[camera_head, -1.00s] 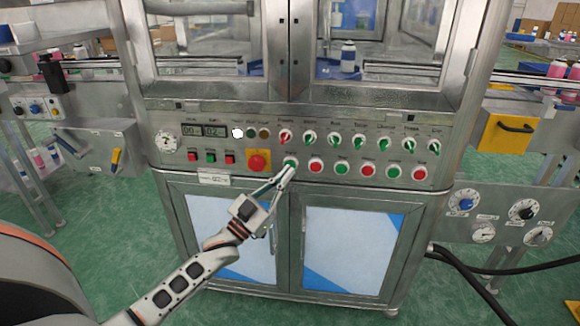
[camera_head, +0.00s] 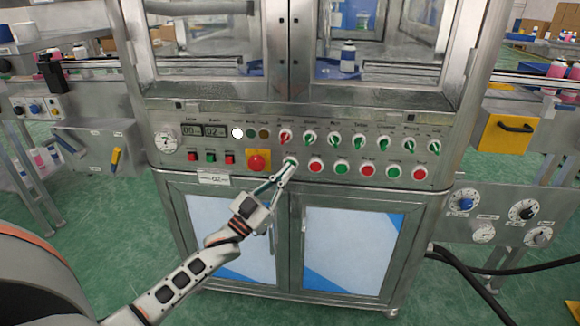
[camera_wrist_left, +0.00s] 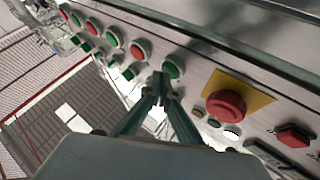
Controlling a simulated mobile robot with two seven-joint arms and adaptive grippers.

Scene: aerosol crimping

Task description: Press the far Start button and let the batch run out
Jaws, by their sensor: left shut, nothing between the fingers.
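The control panel (camera_head: 450,155) of the crimping machine has a row of alternating green and red round buttons. My left gripper (camera_head: 288,172) is shut and empty, with its tips at the leftmost green button (camera_head: 290,161). In the left wrist view the shut fingertips (camera_wrist_left: 160,87) are right by this green button (camera_wrist_left: 173,68). I cannot tell whether they touch it. Further along the row are a red button (camera_head: 316,166), another green button (camera_head: 341,168) and a green button near the right end (camera_head: 393,172). Their labels are too small to read. My right gripper is not in view.
A red emergency-type button (camera_head: 257,162) on a yellow plate sits just left of the gripper. Selector knobs (camera_head: 335,138) line the panel above. A white lamp (camera_head: 237,132) is bright beside the displays (camera_head: 203,131). A bottle (camera_head: 348,57) stands behind the glass.

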